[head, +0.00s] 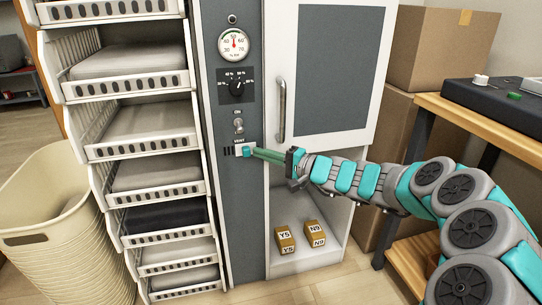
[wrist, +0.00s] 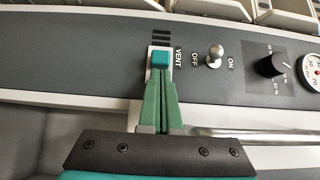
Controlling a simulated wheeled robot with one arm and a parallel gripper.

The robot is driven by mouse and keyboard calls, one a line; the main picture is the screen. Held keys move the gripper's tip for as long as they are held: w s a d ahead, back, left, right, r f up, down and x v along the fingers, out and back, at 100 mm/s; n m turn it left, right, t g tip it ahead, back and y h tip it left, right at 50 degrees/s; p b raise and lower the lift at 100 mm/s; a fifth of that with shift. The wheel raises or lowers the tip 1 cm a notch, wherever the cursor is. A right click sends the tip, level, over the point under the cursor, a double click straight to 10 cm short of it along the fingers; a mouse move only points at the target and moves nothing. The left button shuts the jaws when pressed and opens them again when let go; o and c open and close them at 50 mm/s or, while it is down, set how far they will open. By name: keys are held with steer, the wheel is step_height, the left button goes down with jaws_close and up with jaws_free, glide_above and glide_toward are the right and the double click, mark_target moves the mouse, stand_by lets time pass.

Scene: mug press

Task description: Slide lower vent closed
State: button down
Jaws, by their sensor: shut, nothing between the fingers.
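The vent slider is a small teal knob (head: 246,151) on a white plate in the grey control panel, under the VENT label. Dark vent slots (head: 228,151) lie just left of it and are uncovered. In the wrist view the teal knob (wrist: 160,58) sits on its plate, with several dark slots (wrist: 161,37) beyond it. My gripper (head: 257,153) is shut and empty, its green fingers pointing at the knob from the right. In the wrist view its fingertips (wrist: 160,76) are right at the knob's near edge; I cannot tell if they touch. Only one vent shows.
Above the vent are a toggle switch (head: 239,125), a dial (head: 237,86) and a gauge (head: 233,44). A door handle (head: 282,109) stands close to my gripper. Blocks marked Y5 (head: 285,239) and N9 (head: 315,231) sit in the open compartment below. Shelves of trays stand left.

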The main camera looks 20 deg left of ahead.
mark_target(246, 154)
steer(key=shift+a, duration=0.1)
steer(key=a+b, duration=0.1)
steer(key=s+a+b, duration=0.1)
steer(key=shift+s+a+f+b, duration=0.1)
steer(key=shift+s+a+b, duration=0.15)
steer(key=shift+s+b, duration=0.05)
steer(key=shift+s+a, duration=0.3)
steer(key=shift+a, duration=0.15)
steer(key=shift+d, duration=0.1)
